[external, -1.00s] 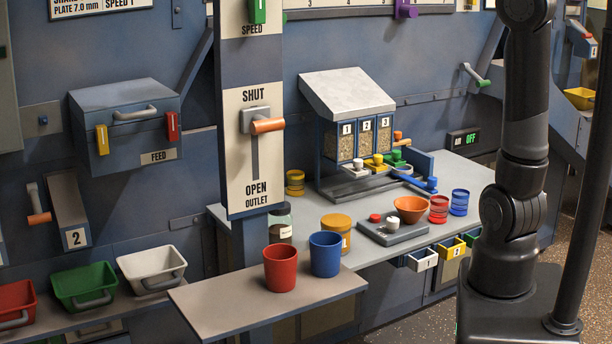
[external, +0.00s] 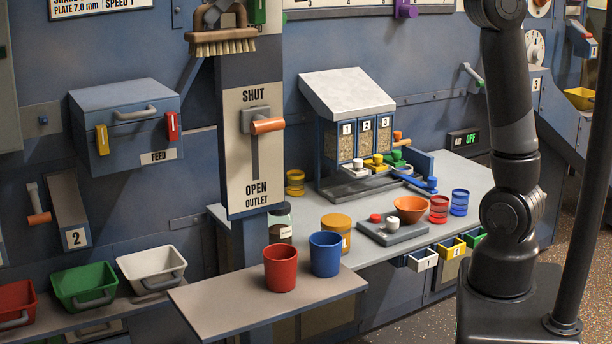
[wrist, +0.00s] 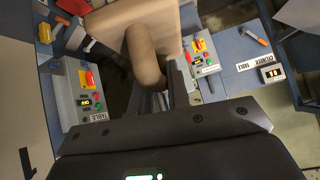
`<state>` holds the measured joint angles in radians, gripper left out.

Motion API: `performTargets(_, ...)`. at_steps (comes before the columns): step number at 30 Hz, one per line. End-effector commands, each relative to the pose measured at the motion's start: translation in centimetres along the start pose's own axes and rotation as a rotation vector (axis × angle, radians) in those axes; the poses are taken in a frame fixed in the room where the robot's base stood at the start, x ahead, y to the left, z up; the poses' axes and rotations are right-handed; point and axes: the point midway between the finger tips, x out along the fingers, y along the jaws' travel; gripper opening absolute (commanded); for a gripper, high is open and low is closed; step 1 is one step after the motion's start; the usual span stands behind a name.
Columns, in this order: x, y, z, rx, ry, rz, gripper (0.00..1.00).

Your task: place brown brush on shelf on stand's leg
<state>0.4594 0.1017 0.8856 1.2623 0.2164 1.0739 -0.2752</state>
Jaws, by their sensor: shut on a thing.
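The brown brush (external: 222,42) is in the top of the external view, with its pale bristles pointing down. It hangs in the air in front of the tall post, high above the shelf. My gripper (external: 226,14) is shut on its handle; the top of the gripper is cut off by the picture edge. In the wrist view the brush's rounded handle (wrist: 146,58) and block sit at the gripper's fingers (wrist: 165,92). The shelf (external: 215,307) on the stand's leg is a flat grey-brown board low in the external view.
A red cup (external: 281,268) and a blue cup (external: 325,254) stand on the shelf's right part; its left part is bare. The post (external: 252,180) carries an orange-handled outlet lever (external: 265,125). Bins, including a white one (external: 152,270), stand left of the shelf.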

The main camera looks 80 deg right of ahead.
Motion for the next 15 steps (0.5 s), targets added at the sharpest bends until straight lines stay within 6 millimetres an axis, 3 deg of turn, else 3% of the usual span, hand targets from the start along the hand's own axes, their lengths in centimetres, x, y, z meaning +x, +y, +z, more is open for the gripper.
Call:
performTargets(1, 2.4, -0.2, 1.2, -0.008, -0.008, -0.009, 0.0)
performTargets(6, 8.9, -0.6, 5.1, -0.039, -0.01, -0.028, 0.0)
performTargets(10, 12.3, -0.8, 8.1, -0.056, -0.009, -0.034, 0.0)
performTargets(15, 14.8, -1.0, 10.7, -0.069, -0.006, -0.039, 0.0)
